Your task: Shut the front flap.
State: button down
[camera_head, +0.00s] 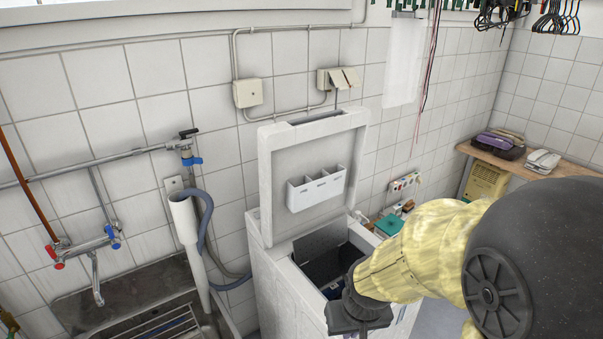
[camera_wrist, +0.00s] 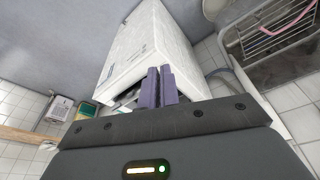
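The white top-loading washing machine (camera_head: 285,290) stands against the tiled wall with its lid (camera_head: 310,160) raised. In its top opening a grey flap (camera_head: 320,238) stands up at the back left, beside a dark interior (camera_head: 327,266). I cannot make out the front flap for certain; my gripper and arm cover the front right of the opening. In the head view my gripper (camera_head: 357,318) is at the machine's front edge. In the wrist view its two purple-grey fingers (camera_wrist: 159,86) lie side by side, almost touching, with nothing visible between them, before the white machine body (camera_wrist: 150,45).
A wooden shelf (camera_head: 550,170) with telephones is at the right. Small items (camera_head: 390,224) lie behind the machine's right side.

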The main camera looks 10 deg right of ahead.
notch_tip(320, 180, down, 8)
jog(key=d+m+g+y+b, duration=0.1)
jog(key=m+y, duration=0.2)
jog(key=m, duration=0.5)
jog(key=d+m+y, duration=0.2)
jog(key=m+y, duration=0.1)
jog(key=m, duration=0.5)
jog(key=w+d+f+m+t, duration=0.2)
jog(key=w+d+m+t, duration=0.1)
jog(key=d+m, duration=0.4)
jog(key=w+d+f+m+t+h+b, duration=0.1)
jog(key=w+d+m+t, duration=0.2)
jog(key=d+m+t, duration=0.2)
jog(key=d+m, duration=0.1)
jog(key=m, duration=0.1)
jog(key=shift+w+d+f+m, duration=0.25)
jog(key=shift+d+f+m, duration=0.05)
jog(key=shift+d+f, duration=0.1)
jog(key=shift+w, duration=0.1)
jog(key=x, duration=0.4)
jog(key=r+p+x, duration=0.1)
jog(key=x, duration=0.2)
jog(key=w+r+p+x, duration=0.1)
jog(key=x, duration=0.3)
jog(key=shift+w+a+f, duration=0.25)
jog(key=shift+w+a, duration=0.1)
jog(key=shift+a, duration=0.1)
jog(key=shift+w+a+p, duration=0.25)
jog(key=shift+w+p, duration=0.1)
jog(key=shift+w, duration=0.2)
